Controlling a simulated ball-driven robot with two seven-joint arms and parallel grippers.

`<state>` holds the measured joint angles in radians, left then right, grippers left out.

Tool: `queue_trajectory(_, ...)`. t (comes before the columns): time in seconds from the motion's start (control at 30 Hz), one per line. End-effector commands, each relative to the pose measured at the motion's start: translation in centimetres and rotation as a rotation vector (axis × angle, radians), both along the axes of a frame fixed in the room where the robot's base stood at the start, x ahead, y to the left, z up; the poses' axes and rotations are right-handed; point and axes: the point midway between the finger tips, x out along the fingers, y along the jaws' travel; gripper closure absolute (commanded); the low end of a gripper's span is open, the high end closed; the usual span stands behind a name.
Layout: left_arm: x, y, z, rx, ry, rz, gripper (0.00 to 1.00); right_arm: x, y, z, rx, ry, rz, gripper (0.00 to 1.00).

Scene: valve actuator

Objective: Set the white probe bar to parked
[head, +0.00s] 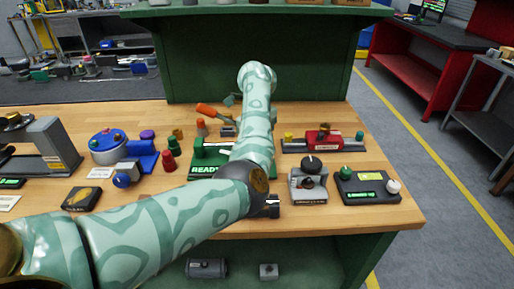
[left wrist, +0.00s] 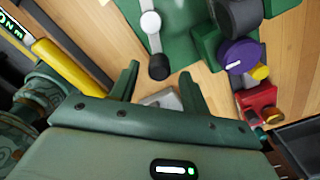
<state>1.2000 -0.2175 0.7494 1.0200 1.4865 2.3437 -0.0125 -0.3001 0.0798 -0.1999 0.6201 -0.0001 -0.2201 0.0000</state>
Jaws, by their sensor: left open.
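In the left wrist view, a pale bar (left wrist: 152,42) with a white round pivot and a black knob at its near end lies over a green plate; it looks like the white probe bar. In the head view my left arm crosses the green base marked READY (head: 205,169), and I cannot make out the bar there. My left gripper (left wrist: 158,88) is open, its two fingers apart with nothing gripped. The black knob is just beyond the gap between the fingertips. In the head view the fingers are mostly hidden behind the arm. My right gripper is not in view.
A purple knob (left wrist: 240,55) and a red block (left wrist: 258,100) are right of the fingers. In the head view, a red fixture (head: 322,138), a grey dial box (head: 308,187) and a black box (head: 366,187) stand on the right. A blue valve (head: 109,148) stands left.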

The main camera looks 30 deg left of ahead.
Motion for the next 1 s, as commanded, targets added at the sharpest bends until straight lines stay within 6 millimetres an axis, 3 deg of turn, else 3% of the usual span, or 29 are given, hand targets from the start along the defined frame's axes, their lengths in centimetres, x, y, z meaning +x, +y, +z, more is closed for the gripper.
queue_trajectory(0.03, 0.0, 0.0, 1.8, 0.001, -0.006, 0.001, 0.54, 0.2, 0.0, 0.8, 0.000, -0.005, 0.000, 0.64)
queue_trajectory(0.3, 0.1, 0.0, 9.4, 0.000, -0.007, 0.000, 0.54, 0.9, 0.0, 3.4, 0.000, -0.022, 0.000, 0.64)
queue_trajectory(0.5, 0.1, 0.0, 13.1, 0.000, -0.005, 0.001, 0.54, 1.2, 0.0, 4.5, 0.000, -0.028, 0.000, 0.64)
queue_trajectory(0.7, 0.1, 0.0, 14.5, 0.002, -0.002, 0.001, 0.54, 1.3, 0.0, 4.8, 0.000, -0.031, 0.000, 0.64)
queue_trajectory(1.0, 0.1, 0.0, 14.5, 0.002, -0.001, 0.001, 0.54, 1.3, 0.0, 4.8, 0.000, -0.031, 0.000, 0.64)
